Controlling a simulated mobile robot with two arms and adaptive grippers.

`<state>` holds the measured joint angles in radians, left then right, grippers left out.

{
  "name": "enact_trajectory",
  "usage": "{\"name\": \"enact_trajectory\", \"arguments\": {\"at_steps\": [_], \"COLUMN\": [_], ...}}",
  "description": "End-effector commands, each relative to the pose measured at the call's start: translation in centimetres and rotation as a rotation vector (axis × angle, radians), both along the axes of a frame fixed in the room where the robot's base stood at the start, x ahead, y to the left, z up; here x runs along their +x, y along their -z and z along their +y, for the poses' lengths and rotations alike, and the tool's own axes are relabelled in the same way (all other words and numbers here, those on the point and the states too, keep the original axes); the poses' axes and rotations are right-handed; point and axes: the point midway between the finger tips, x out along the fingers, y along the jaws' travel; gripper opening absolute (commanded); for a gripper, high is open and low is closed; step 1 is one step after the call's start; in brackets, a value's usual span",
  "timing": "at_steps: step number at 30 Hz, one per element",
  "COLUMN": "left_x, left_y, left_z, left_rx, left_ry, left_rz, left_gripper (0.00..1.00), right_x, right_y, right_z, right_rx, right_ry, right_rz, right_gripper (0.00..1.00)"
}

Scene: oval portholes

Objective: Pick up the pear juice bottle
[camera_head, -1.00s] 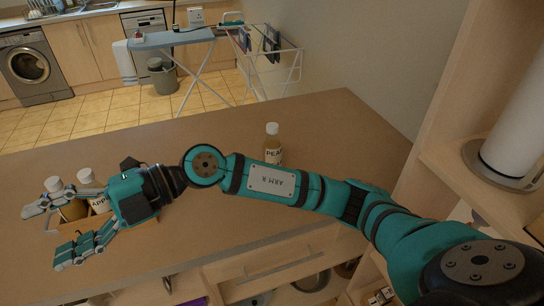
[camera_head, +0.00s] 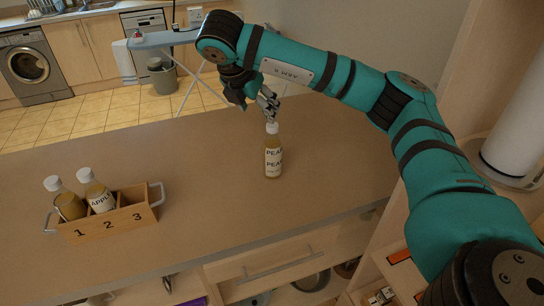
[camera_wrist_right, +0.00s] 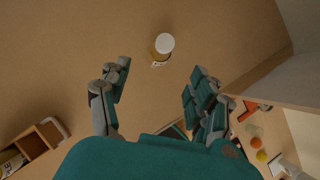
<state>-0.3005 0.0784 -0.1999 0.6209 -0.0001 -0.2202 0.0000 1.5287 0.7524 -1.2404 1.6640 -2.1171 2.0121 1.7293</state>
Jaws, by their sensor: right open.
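The pear juice bottle (camera_head: 273,155) stands upright on the brown counter, with a white cap and a label reading PEAR. It also shows from above in the right wrist view (camera_wrist_right: 161,47), ahead of the fingers and roughly in line with the gap between them. My right gripper (camera_head: 262,104) is above and just behind the bottle in the head view, fingers pointing down. In the right wrist view its fingers (camera_wrist_right: 155,80) are spread wide with nothing between them. In the head view the fingers partly overlap one another near the cap. My left gripper does not show.
A wooden crate (camera_head: 137,214) with compartments numbered 1, 2, 3 stands at the left of the counter (camera_head: 215,235). Bottles stand in compartments 1 and 2, the second labelled APPLE; compartment 3 looks empty. A shelf unit (camera_head: 455,150) rises at the right.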

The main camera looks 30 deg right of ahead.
Motion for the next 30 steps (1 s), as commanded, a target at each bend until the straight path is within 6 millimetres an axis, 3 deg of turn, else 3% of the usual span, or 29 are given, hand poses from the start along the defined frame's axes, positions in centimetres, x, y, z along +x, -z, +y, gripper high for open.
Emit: {"name": "enact_trajectory", "arguments": {"at_steps": [3,10,20,25,30], "left_x": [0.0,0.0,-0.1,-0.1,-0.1], "left_y": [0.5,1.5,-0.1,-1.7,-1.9], "left_z": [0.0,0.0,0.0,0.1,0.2], "left_rx": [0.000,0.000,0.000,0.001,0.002], "left_ry": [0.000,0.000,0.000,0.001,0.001], "left_rz": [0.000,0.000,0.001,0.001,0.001], "left_gripper": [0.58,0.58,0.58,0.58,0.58], "right_x": [0.5,1.5,2.3,2.7,3.2], "right_y": [2.4,5.9,7.7,9.5,11.3], "right_z": [-0.9,-2.6,-4.1,-5.8,-6.4], "right_rx": [0.003,0.004,0.001,0.000,0.002], "right_ry": [-0.002,-0.002,-0.002,-0.001,-0.003], "right_rz": [0.006,0.005,0.004,0.006,0.003], "right_gripper": [0.62,0.62,0.62,0.62,0.62]}}
